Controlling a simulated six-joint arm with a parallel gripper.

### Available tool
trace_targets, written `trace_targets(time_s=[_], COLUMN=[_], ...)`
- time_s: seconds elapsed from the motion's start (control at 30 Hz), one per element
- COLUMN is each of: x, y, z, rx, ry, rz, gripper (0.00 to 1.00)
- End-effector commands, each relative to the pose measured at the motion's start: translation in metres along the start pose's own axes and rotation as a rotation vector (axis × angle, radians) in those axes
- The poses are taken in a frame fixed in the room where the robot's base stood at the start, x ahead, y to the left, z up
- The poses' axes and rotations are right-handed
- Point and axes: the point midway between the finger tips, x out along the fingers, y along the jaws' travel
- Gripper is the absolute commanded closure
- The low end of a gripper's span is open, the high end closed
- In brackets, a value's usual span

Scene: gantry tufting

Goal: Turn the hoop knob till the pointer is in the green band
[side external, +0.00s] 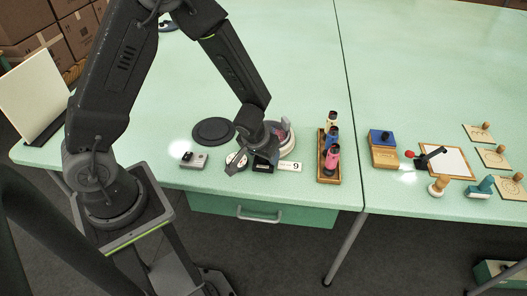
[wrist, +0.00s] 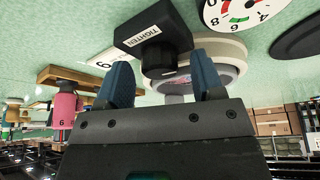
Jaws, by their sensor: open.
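The black block marked TIGHTEN (wrist: 150,28) carries a dark round knob (wrist: 159,58) in the wrist view. My gripper (wrist: 163,82) is open, with one blue-padded finger on each side of the knob in the picture; contact cannot be told. In the side external view my gripper (side external: 264,142) is low over the block (side external: 263,166) and hides the knob. The pale round hoop (wrist: 212,52) with a patterned centre lies behind the fingers. The white dial (wrist: 238,12) shows green and red bands and is cut off at the top. I cannot make out its pointer.
A number 9 card (side external: 291,167) lies close right of the block. A wooden tray (side external: 321,178) of coloured bottles stands further right. A small grey box (side external: 194,161) and a dark disc (side external: 213,131) are at left. The back of the green table is mostly clear.

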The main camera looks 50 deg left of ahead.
Motion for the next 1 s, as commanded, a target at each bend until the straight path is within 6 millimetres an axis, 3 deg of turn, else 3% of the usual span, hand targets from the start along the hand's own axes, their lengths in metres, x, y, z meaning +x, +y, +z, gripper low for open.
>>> trace_targets(time_s=[0.27,0.8,1.0], x=[-0.017,-0.111,-0.132], y=[0.000,0.000,0.000], z=[-0.001,-0.001,-0.001], rx=[-0.003,-0.001,0.000], ry=[0.003,0.005,0.003], rz=[-0.001,0.002,0.001], gripper=[0.39,0.39,0.39])
